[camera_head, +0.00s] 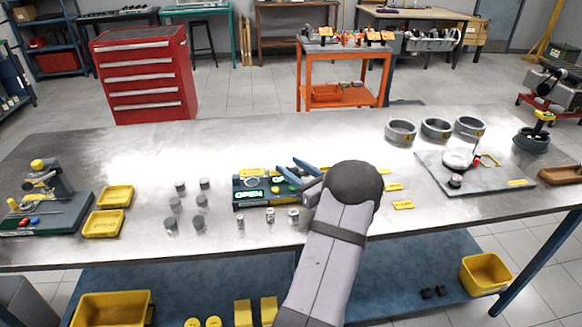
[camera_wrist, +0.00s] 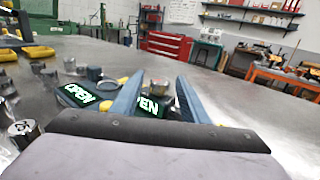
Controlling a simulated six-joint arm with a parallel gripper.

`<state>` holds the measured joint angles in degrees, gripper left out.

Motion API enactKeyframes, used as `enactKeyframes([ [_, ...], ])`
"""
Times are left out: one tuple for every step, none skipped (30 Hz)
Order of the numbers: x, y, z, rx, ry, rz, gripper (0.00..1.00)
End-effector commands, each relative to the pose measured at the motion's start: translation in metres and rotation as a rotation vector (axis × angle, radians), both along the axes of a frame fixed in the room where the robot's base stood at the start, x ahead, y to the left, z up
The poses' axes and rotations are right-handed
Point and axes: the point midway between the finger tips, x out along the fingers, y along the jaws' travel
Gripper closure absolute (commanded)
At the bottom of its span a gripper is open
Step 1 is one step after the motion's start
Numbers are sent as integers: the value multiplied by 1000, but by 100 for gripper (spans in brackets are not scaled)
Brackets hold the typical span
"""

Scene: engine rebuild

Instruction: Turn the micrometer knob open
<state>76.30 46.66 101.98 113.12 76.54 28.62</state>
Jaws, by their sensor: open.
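A dark gauge station (camera_head: 240,183) stands at the middle of the steel bench, with two green displays. The nearer display (camera_head: 249,195) reads OPEN. In the wrist view one display (camera_wrist: 79,95) reads OPEN, and the other (camera_wrist: 151,104) shows between my fingers, partly covered. My gripper (camera_head: 287,172) is over the right side of the station, with its blue fingers spread; it also shows in the wrist view (camera_wrist: 160,80). A small grey round part (camera_wrist: 157,87) appears between the fingertips and touches neither clearly. I cannot tell whether it is the micrometer knob.
Several small grey cylinders (camera_head: 175,205) stand left of the station, and more stand before it. Yellow trays (camera_head: 104,224) lie farther left. Grey rings (camera_head: 400,131) and a flat plate (camera_head: 440,180) are at the right. Bare bench lies behind the station.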

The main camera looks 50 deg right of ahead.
Motion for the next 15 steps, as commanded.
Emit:
enactKeyframes([
  [-6,0,-1,-1,0,-3,59],
  [-9,1,-1,-1,-1,-4,59],
  [-14,2,-1,-1,-1,-4,59],
  [-18,3,-1,-1,0,-4,59],
  [-22,4,-1,-1,-1,-4,59],
  [-28,5,-1,-2,-2,-5,59],
  [-33,6,-1,-2,-1,-4,59],
  [-36,7,-1,-2,-1,-4,59],
  [-42,8,-1,-2,-1,-5,59],
  [-45,9,-1,-2,-2,-4,59],
  [-49,10,-1,-2,-2,-3,59],
  [-53,11,0,-2,-2,-3,59],
  [-55,11,0,-2,-2,-4,59],
  [-58,12,0,-2,-2,-3,59],
  [-60,13,0,-2,-1,-2,59],
])
